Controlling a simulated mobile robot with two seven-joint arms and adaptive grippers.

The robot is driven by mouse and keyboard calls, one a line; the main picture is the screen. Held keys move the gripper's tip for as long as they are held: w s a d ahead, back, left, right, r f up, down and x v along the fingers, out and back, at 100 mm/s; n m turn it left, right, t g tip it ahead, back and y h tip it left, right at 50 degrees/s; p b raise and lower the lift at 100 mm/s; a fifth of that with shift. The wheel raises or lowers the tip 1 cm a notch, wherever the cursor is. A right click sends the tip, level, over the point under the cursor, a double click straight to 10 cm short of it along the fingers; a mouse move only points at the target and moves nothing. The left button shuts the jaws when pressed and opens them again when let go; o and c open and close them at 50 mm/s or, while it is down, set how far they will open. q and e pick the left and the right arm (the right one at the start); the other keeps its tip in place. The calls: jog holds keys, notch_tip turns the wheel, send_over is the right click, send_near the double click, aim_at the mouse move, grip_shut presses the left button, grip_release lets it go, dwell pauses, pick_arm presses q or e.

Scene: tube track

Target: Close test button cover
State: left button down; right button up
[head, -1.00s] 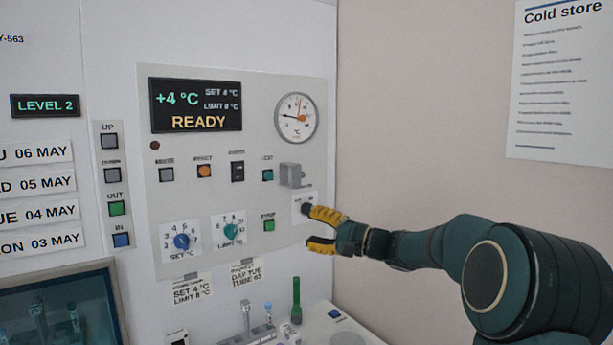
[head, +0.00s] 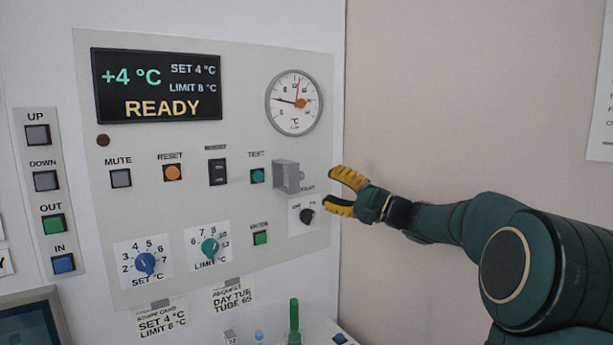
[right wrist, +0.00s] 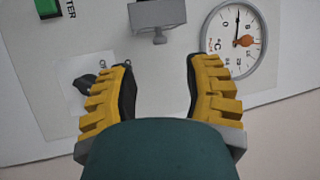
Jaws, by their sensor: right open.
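The test button (head: 257,176) is a teal square under the TEST label on the grey panel, and it is uncovered. The grey box-like cover (head: 286,177) stands out from the panel just right of the button, swung open. In the right wrist view the cover (right wrist: 157,14) is at the top centre, with a small tab toward my gripper. My right gripper (head: 334,189) is open and empty, right of the cover and apart from it. In the right wrist view the gap between its fingers (right wrist: 160,62) lines up with the cover. My left gripper is not in view.
A black knob (head: 307,216) sits just below the cover, and a round gauge (head: 294,102) above it. The RESET button (head: 173,173), a black switch (head: 217,172) and the green ENTER button (head: 260,238) are nearby. Bare wall is free to the right.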

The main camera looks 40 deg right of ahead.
aim_at(289, 175)
jog(key=x, duration=0.7)
jog(key=shift+p, duration=0.35)
jog(key=shift+a, duration=0.15)
jog(key=shift+s+r, duration=0.1)
grip_shut()
